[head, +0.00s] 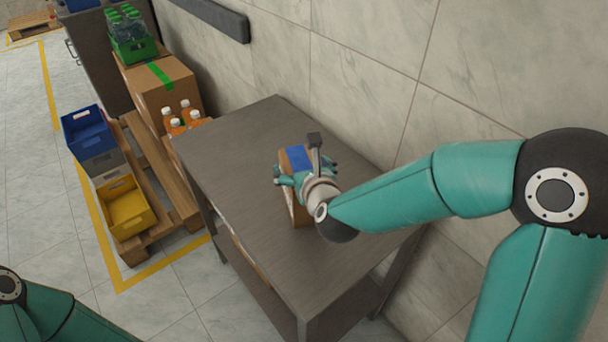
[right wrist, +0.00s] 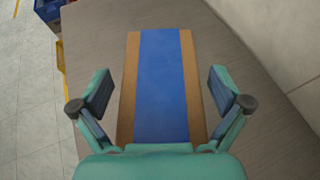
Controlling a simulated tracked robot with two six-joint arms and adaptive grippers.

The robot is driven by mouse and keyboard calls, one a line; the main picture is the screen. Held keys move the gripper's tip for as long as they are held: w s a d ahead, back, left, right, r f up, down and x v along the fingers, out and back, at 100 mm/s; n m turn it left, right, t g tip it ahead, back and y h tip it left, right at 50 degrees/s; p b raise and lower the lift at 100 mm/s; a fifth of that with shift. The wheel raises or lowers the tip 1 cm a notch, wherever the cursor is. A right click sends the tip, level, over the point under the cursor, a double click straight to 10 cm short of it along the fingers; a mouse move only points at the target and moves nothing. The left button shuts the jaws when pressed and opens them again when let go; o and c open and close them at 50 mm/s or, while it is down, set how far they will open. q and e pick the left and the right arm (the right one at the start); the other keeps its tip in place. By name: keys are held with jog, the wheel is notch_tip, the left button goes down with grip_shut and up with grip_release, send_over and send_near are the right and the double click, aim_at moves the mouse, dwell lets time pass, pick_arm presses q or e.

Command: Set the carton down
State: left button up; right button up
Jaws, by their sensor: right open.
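A brown carton (head: 291,207) with a blue strip along its top stands on the grey table (head: 235,150). My right gripper (head: 306,176) is over the carton, partly hiding it. In the right wrist view the carton (right wrist: 160,85) lies between the two open fingers of my right gripper (right wrist: 163,92), with a gap on each side. The table surface (right wrist: 85,50) shows around it. My left arm shows only in part at the lower left of the head view, and its gripper is out of frame.
A marbled wall (head: 380,70) runs behind the table. Left of the table, a wooden pallet (head: 160,185) stands near a yellow crate (head: 126,209), a blue crate (head: 87,131), a large box (head: 160,90) and orange bottles (head: 177,127). The table's left and front parts are bare.

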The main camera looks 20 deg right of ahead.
jog(key=b+v, duration=0.1)
jog(key=v, duration=1.1)
jog(key=shift+b, duration=0.4)
